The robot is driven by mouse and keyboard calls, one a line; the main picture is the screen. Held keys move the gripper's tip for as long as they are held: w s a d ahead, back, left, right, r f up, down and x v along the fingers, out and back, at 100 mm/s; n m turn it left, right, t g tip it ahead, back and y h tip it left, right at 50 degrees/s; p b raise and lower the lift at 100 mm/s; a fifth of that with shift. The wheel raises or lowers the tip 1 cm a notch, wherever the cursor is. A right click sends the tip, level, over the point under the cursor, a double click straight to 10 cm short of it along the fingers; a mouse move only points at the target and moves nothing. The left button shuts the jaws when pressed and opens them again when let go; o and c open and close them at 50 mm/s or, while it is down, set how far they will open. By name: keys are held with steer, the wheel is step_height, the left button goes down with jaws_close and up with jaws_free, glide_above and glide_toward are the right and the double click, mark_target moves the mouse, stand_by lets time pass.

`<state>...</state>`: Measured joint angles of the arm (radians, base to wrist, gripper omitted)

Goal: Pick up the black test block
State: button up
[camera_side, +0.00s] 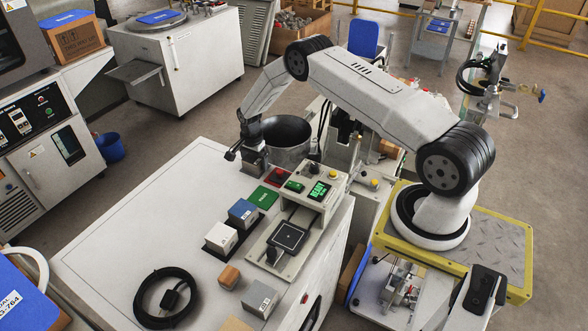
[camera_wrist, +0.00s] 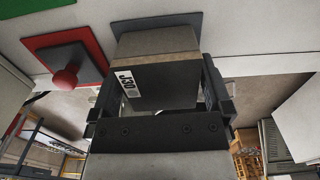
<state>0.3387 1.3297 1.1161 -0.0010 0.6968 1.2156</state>
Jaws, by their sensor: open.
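In the wrist view a dark block (camera_wrist: 165,88) with a white "J30" label, a tan edge band and a grey face sits against a dark blue-grey pad (camera_wrist: 188,22). My gripper (camera_wrist: 160,72) is open, with one finger on each side of this block. Whether either finger touches it cannot be told. In the side view my gripper (camera_side: 250,158) is low at the back of the white table, beside the red pad (camera_side: 280,176). The block there is mostly hidden by the gripper.
On the white table (camera_side: 125,235) are a green pad (camera_side: 263,196), a blue block (camera_side: 242,213), a white block (camera_side: 221,238), a wooden cube (camera_side: 229,276), a grey block (camera_side: 259,299) and a coiled black cable (camera_side: 168,298). A dark pot (camera_side: 285,130) is behind my gripper.

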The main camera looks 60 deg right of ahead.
steer(key=shift+f, duration=0.3)
jaws_close()
stand_by(0.5)
steer(key=shift+r, duration=0.2)
